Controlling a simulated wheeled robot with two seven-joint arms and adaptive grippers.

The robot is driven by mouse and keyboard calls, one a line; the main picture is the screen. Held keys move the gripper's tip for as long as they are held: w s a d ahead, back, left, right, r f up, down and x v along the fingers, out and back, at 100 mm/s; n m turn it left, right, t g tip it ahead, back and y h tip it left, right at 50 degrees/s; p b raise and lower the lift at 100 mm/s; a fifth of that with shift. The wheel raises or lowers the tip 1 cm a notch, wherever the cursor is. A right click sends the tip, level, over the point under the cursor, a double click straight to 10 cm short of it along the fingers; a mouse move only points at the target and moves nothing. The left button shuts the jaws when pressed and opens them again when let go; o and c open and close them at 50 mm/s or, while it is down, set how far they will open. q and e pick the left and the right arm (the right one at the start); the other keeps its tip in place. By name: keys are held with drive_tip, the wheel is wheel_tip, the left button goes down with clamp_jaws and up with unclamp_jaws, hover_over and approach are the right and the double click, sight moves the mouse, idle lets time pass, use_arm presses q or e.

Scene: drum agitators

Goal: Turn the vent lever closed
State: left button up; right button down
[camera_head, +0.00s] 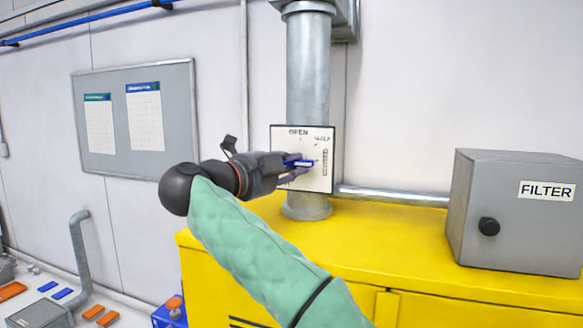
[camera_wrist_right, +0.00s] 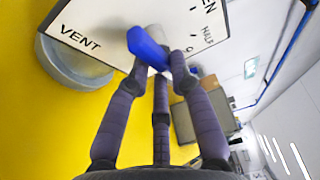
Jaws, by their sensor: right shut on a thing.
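The vent lever (camera_head: 301,163) is a blue handle on a white plate (camera_head: 312,185) fixed to the front of a grey vertical pipe (camera_head: 308,70). The plate reads OPEN at the top and HALF to the upper right. In the head view the lever lies roughly level, pointing right. My right gripper (camera_head: 290,163) is at the plate, its fingers around the lever. In the right wrist view the blue lever (camera_wrist_right: 148,48) sits between the purple-grey fingers (camera_wrist_right: 160,62), which are shut on it. The word VENT shows on the plate there. My left gripper is not in view.
The pipe stands on a yellow cabinet (camera_head: 400,245). A grey FILTER box (camera_head: 515,215) with a black knob stands on it at the right. A notice board (camera_head: 138,118) hangs on the wall at the left. Orange and blue pieces lie at the lower left.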

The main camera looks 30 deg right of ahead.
drive_tip(key=c, duration=1.1)
unclamp_jaws()
drive_tip(key=v, duration=1.2)
